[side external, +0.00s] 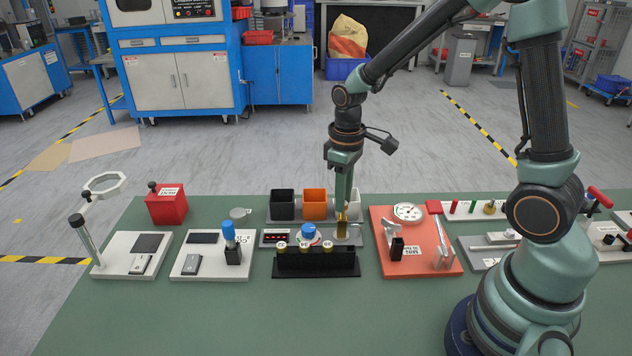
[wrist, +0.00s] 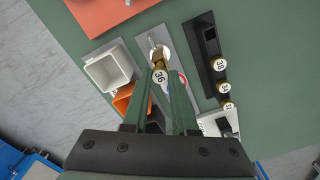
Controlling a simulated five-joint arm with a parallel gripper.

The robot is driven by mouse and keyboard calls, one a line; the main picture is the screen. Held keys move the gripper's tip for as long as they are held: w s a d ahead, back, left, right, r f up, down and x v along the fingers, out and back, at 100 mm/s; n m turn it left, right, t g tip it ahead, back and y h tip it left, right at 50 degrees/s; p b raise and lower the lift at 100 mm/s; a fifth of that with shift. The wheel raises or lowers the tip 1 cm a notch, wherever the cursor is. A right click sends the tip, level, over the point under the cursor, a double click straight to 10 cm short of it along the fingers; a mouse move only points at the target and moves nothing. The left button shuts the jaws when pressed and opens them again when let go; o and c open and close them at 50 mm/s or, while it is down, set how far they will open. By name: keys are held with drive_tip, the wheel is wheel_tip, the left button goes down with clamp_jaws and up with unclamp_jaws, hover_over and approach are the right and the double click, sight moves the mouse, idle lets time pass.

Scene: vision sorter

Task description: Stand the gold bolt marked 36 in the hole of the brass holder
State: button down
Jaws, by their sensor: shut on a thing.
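The gold bolt marked 36 (wrist: 159,76) is between the fingertips of my gripper (wrist: 160,84), its numbered white top facing the wrist camera. My gripper (side external: 342,212) is shut on it and points down in the side view, over the right end of the grey sorter plate (side external: 268,240). Gold-coloured metal shows below the fingertips, over a pale round disc (wrist: 163,54). The brass holder seems to be there, but I cannot tell it apart from the bolt's shank. Whether the bolt's lower end is in the hole is hidden.
A black rack (side external: 316,266) in front holds gold bolts marked 38 (wrist: 219,64), 34 (wrist: 224,87) and 32 (wrist: 229,106), beside an empty slot. Black, orange (side external: 315,204) and white (wrist: 107,71) bins stand behind. A blue button (side external: 308,232) is close left; an orange-red plate (side external: 420,262) is right.

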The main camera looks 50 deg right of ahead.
drive_tip(key=shift+f, duration=0.65)
drive_tip(key=shift+c, duration=1.1)
unclamp_jaws()
drive_tip(key=shift+r, duration=0.15)
drive_tip(key=shift+r, duration=3.9)
